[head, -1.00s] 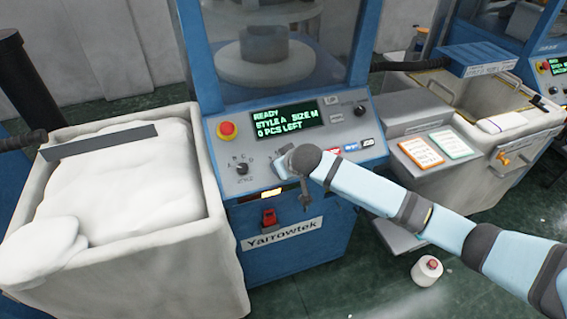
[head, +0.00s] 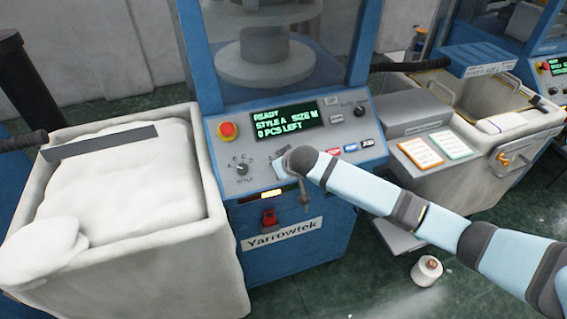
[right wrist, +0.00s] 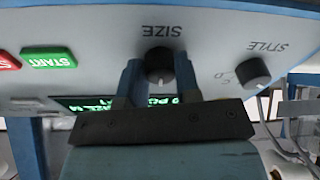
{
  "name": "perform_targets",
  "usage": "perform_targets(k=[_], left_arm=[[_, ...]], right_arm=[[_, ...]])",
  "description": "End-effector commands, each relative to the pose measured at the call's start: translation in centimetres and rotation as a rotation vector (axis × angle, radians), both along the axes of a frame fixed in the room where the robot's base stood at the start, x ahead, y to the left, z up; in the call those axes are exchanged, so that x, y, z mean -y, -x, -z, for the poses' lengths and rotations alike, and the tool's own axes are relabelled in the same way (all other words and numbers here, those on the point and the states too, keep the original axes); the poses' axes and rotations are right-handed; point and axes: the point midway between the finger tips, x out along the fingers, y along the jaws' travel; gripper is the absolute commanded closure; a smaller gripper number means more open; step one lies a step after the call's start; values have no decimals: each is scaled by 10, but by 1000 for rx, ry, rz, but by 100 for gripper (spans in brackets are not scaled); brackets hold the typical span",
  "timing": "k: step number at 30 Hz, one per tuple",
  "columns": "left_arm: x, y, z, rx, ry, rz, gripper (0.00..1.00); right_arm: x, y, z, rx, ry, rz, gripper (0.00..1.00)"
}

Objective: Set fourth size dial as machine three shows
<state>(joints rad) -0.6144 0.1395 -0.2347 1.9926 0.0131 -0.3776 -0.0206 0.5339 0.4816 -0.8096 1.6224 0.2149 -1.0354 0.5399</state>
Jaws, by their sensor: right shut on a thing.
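The size dial (right wrist: 159,62) is a dark round knob under the word SIZE in the right wrist view. My right gripper (right wrist: 160,78) is shut on it, with one blue finger on each side. In the head view my right gripper (head: 282,167) is at the panel and my wrist hides the dial. The machine's display (head: 287,120) reads READY, STYLE A, SIZE M, 0 PCS LEFT. The style dial (head: 242,168) stands to the left of the gripper and also shows in the right wrist view (right wrist: 253,72). My left gripper is out of view.
A red emergency button (head: 228,130) sits left of the display. Coloured buttons (head: 350,148) are right of my wrist; the green START button (right wrist: 48,59) shows in the wrist view. A bin with white fabric (head: 125,180) stands left. A yarn cone (head: 426,270) is on the floor.

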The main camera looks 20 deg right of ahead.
Motion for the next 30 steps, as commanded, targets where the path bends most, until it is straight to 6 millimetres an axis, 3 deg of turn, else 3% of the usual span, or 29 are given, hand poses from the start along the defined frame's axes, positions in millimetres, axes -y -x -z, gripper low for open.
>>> perform_targets(k=[18,30], left_arm=[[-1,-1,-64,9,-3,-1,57],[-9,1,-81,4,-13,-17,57]], right_arm=[[1,-1,-5,6,269,-339,93],[1,-1,-3,13,429,-545,93]])
